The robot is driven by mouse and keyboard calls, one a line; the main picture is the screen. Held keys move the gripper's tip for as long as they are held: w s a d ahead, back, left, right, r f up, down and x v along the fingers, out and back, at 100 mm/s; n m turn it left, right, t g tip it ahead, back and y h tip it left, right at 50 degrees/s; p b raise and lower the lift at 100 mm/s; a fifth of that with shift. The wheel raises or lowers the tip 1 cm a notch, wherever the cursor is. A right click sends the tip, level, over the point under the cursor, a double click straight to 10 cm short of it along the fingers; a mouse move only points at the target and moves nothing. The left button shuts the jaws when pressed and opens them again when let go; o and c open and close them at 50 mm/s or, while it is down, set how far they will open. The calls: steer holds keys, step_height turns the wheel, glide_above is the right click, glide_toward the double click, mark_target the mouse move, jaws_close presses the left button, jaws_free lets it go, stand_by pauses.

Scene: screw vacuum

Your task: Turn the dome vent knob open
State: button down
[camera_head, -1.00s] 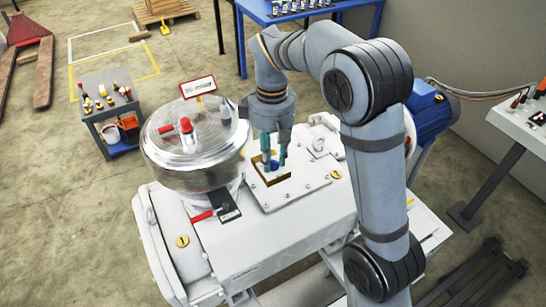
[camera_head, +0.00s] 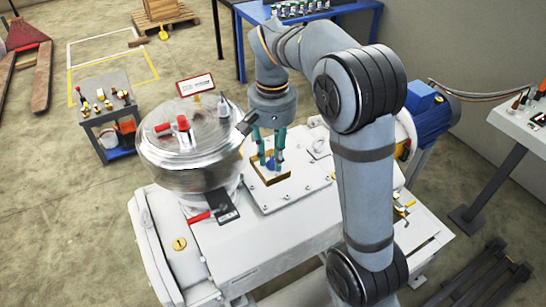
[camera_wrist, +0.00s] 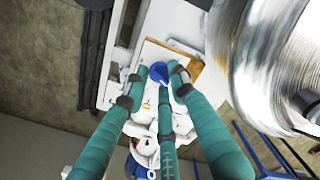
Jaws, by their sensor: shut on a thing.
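The domed vessel (camera_head: 190,172) stands on the left part of the white machine, with a red knob (camera_head: 182,123) on its clear lid. A black handle (camera_head: 247,123) shows at the lid's right edge. My gripper (camera_head: 270,158) points down to the right of the dome, apart from the red knob. Its teal fingers are shut on a small blue piece (camera_wrist: 158,73) inside a brass-coloured square frame (camera_head: 270,180) on the machine's top plate. The fingers partly hide the blue piece. I cannot tell which fitting is the vent knob.
A red-handled lever (camera_head: 200,216) lies on the machine below the dome. A sign (camera_head: 195,85) stands behind the dome. A blue motor (camera_head: 428,115) is at right. A small cart (camera_head: 108,115) stands at far left, with open floor around it.

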mark_target(272, 158)
steer(key=shift+w+r+m+b, duration=0.1)
steer(key=shift+m+b, duration=0.15)
steer(key=shift+m, duration=0.65)
steer(key=shift+w+r+m+b, duration=0.1)
steer(key=shift+m+b, duration=0.1)
steer(key=shift+m, duration=0.7)
steer(key=c, duration=1.9)
jaws_free()
steer(key=o, duration=0.4)
steer(key=shift+f, duration=0.1)
step_height(272, 158, up, 12)
steer(key=shift+s, duration=0.1)
